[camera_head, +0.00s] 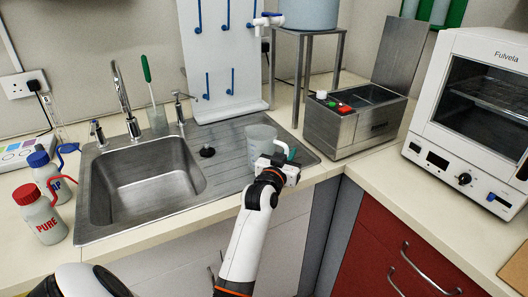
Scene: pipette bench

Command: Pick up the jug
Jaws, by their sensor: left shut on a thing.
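The jug (258,142) is a clear grey plastic vessel. It is upright at the right part of the sink's drainboard, near the front edge. My left gripper (281,158) is at the jug's right side and is shut on it, seemingly at the handle. The white gripper body hides part of the handle and the jug's lower right. I cannot tell whether the jug's base touches the drainboard. My right gripper is not in view.
The sink basin (148,178) and tap (124,98) are to the left. Two wash bottles (40,214) stand at the far left. A white peg board (222,60) stands behind the jug. A metal bath (352,122) and white oven (470,115) stand to the right.

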